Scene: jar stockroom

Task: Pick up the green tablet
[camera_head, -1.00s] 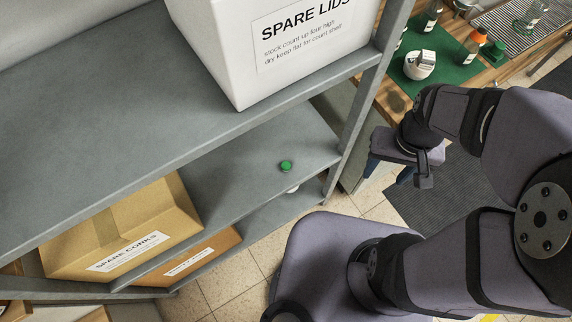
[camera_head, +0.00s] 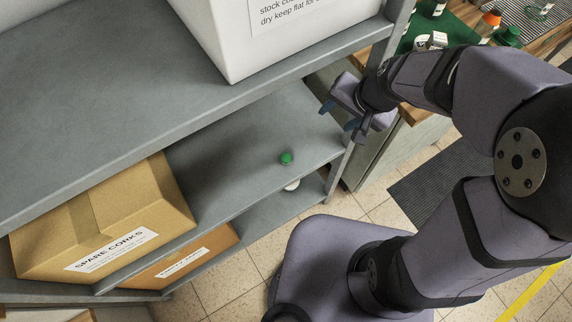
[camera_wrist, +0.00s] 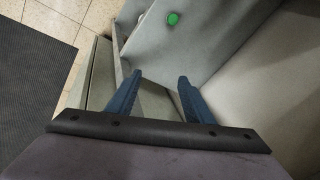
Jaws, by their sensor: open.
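The green tablet (camera_head: 287,158) is a small round green piece near the front edge of the middle grey shelf (camera_head: 235,140). It also shows in the wrist view (camera_wrist: 173,18), at the top, beyond my fingertips. My gripper (camera_head: 340,115) is by the right-hand shelf post, up and to the right of the tablet in the head view. In the wrist view its two blue fingers (camera_wrist: 158,78) are apart with nothing between them. The gripper is clear of the tablet.
A cardboard box marked SPARE CORKS (camera_head: 110,225) stands left of the tablet on the same shelf. A white box (camera_head: 275,40) sits on the shelf above. The grey shelf post (camera_head: 348,160) stands close to my gripper. A small white thing (camera_head: 292,185) is on the lower shelf.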

